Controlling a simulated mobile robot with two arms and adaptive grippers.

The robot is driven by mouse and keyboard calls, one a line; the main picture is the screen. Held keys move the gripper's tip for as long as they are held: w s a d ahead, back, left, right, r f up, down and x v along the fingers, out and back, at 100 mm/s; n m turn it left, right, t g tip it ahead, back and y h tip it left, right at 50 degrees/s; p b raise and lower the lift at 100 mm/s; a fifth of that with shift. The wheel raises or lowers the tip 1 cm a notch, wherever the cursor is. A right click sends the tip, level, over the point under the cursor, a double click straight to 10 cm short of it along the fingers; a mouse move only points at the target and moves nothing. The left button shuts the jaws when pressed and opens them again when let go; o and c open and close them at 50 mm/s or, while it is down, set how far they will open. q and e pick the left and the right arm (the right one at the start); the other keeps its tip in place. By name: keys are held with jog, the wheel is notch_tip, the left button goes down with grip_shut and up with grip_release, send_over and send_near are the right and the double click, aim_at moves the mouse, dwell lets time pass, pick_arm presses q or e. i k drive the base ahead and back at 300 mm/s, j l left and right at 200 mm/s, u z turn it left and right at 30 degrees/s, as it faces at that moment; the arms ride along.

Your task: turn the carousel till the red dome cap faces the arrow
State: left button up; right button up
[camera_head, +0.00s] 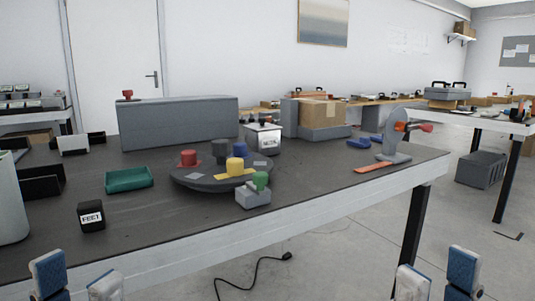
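The carousel (205,184) is a low dark round disc on the table. Its caps stand around it: red (188,158) at the left, dark grey (220,147) at the back, blue (241,149) at the back right, yellow (235,166) at the front. The red cap's top is too small to tell dome from flat. A grey block (253,198) stands at the disc's front right, with a green knob (261,180) above it. I cannot make out an arrow for certain. My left gripper (77,279) and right gripper (438,275) are open and empty, low in front of the table.
A green tray (129,180) and a black labelled box (91,216) lie left of the carousel. A long grey box (180,123) and a labelled canister (263,138) stand behind. A grey stand (392,150) and orange strip (373,167) are at the right. The front table strip is mostly clear.

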aim_at(210, 171)
jog(key=j+u, duration=0.4)
jog(key=k+j+u, duration=0.1)
jog(key=u, duration=0.35)
jog(key=j, duration=0.1)
